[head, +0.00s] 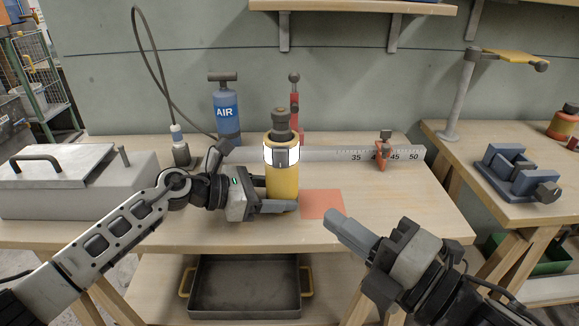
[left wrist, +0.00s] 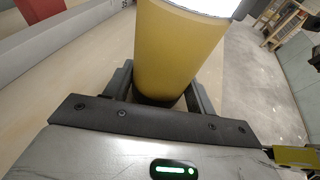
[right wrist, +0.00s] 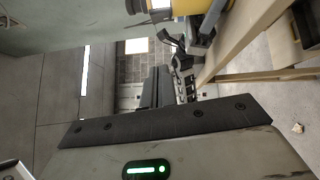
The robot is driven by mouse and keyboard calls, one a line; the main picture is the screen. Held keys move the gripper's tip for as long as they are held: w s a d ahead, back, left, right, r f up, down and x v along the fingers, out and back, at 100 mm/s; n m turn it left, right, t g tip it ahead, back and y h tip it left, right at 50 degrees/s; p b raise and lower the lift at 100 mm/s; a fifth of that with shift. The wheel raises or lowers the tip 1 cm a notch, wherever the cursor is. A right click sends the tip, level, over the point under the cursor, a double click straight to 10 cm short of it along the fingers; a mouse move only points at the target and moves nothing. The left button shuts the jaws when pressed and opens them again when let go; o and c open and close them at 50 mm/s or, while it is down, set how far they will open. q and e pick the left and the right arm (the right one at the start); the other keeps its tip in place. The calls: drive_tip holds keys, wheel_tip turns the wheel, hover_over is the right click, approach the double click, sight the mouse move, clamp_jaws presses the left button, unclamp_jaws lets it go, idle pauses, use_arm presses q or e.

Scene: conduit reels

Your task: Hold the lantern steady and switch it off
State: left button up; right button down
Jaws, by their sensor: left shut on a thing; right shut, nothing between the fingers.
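The yellow lantern (head: 282,182) stands upright on the workbench, with a bright white band and a dark grey top with a knob. Its band looks lit. My left gripper (head: 272,204) is shut around the lantern's lower body; the left wrist view shows the yellow body (left wrist: 178,50) between the two fingers. My right gripper (head: 345,228) is shut and empty, in front and to the right of the lantern, apart from it. In the right wrist view part of the yellow lantern (right wrist: 190,6) shows at the top edge. I cannot make out a switch clearly.
An orange-red square (head: 322,204) lies on the bench right of the lantern. Behind stand a blue AIR pump (head: 226,112) and a ruler rail (head: 340,154) with a red slider (head: 382,154). A grey metal box (head: 60,185) is at left. A dark tray (head: 245,290) sits below.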

drive_tip(key=shift+w, duration=0.1)
approach(280, 159)
drive_tip(key=x, duration=0.6)
drive_tip(key=shift+a+r, duration=0.3)
drive_tip(key=shift+a, duration=0.3)
